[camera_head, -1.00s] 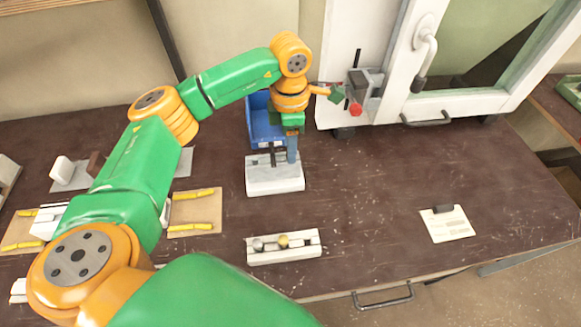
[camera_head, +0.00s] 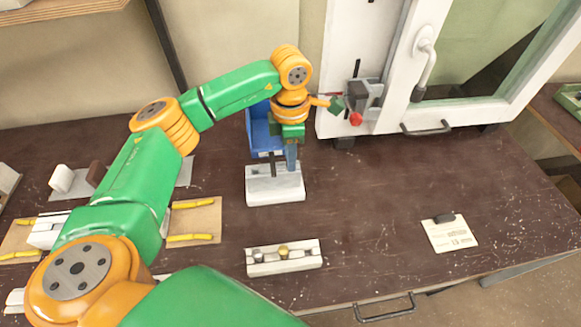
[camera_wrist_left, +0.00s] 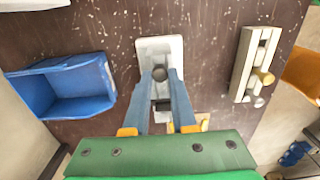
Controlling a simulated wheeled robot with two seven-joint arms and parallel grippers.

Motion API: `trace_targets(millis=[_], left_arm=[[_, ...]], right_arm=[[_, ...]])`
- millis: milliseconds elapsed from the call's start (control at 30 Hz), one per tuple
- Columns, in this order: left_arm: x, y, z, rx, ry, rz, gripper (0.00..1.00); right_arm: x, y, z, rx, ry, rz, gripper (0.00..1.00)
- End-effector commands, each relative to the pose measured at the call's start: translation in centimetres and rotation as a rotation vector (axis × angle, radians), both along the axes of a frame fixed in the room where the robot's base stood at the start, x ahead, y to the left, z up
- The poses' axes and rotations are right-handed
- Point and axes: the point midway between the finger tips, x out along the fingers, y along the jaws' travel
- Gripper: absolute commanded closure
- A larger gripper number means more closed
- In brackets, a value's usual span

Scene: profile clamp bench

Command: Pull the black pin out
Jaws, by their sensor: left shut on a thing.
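The black pin (camera_wrist_left: 159,73) shows in the left wrist view as a dark round end over the white block (camera_wrist_left: 150,48). In the head view the white block (camera_head: 290,191) sits on the bench, with dark upright parts at its top. My left gripper (camera_wrist_left: 160,76) points down over the block, its two blue-grey fingers shut on the black pin. In the head view my left gripper (camera_head: 291,164) is at the block's top, and its fingers partly hide the pin. I cannot tell how deep the pin sits. My right gripper is not in view.
A blue bin (camera_head: 260,130) stands just behind the block. A white rail with round knobs (camera_head: 285,260) lies in front. A white frame with a red-knobbed clamp (camera_head: 356,118) stands at the back right. A paper card (camera_head: 450,236) lies right; the bench between is clear.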

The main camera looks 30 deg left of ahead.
Motion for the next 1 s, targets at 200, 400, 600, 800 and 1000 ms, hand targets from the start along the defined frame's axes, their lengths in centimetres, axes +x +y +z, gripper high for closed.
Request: trace_targets(millis=[200,400,600,800,1000], left_arm=[[0.0,0.0,0.5,0.000,-0.003,0.000,1.00],[0.0,0.0,0.8,0.000,-0.001,0.000,1.00],[0.0,0.0,1.0,0.000,-0.001,0.000,1.00],[0.0,0.0,1.3,0.000,-0.001,0.000,1.00],[0.0,0.0,2.2,0.000,-0.001,0.000,1.00]], right_arm=[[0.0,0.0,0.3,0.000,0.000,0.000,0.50],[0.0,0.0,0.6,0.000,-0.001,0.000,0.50],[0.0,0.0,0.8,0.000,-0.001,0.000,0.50],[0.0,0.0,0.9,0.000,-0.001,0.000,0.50],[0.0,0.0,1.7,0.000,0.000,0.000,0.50]])
